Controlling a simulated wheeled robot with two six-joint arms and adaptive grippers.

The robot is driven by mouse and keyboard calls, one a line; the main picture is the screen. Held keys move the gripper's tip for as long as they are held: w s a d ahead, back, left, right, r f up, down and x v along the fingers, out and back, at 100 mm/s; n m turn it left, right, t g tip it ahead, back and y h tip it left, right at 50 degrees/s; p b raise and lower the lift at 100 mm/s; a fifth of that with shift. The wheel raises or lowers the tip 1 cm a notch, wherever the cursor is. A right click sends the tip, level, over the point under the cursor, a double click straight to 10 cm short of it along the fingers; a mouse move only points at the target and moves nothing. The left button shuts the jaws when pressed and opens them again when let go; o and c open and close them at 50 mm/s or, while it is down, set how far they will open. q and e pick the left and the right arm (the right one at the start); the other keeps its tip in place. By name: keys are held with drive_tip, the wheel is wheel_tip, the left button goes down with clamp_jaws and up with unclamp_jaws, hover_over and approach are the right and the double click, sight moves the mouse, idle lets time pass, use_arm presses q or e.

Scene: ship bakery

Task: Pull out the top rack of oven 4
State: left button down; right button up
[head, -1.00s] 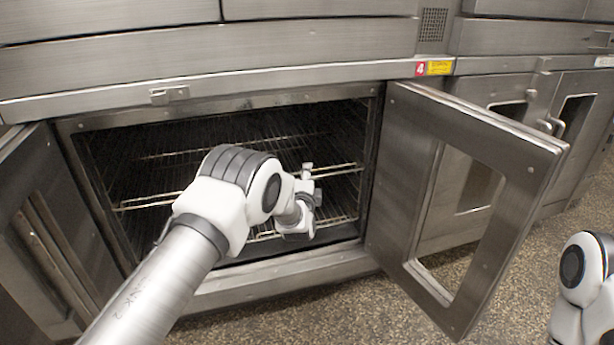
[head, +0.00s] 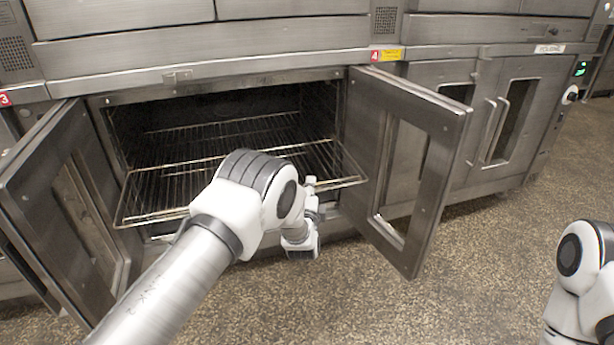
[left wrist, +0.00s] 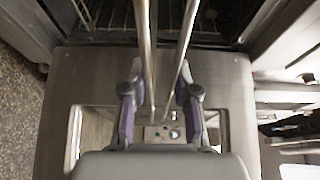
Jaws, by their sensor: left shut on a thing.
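Oven 4 (head: 260,62), with a red number 4 label (head: 375,56), has both doors open. Its top wire rack (head: 150,218) sticks part way out past the opening, roughly level, with its back part inside. My left gripper (head: 312,188) is at the rack's front edge, right of its middle, partly hidden by my own arm. In the left wrist view, the fingers (left wrist: 160,100) stand either side of two metal rods (left wrist: 144,50) and are shut on the rack. My right gripper is out of view; only part of that arm shows at the lower right.
The open left door (head: 65,200) and right door (head: 410,150) flank the rack. Another oven (head: 510,110) with shut doors stands at the right. The speckled floor (head: 440,290) in front looks clear.

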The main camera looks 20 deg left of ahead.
use_arm(q)
drive_tip(key=shift+s+d+p, duration=0.2)
drive_tip(key=shift+s+d, duration=0.25)
drive_tip(key=shift+s, duration=0.2)
drive_tip(key=shift+s+d+p, duration=0.2)
drive_tip(key=shift+s+d, duration=0.2)
drive_tip(key=shift+s, duration=0.2)
drive_tip(key=c, duration=0.9)
unclamp_jaws()
drive_tip(key=shift+o, duration=0.2)
drive_tip(key=v, duration=1.2)
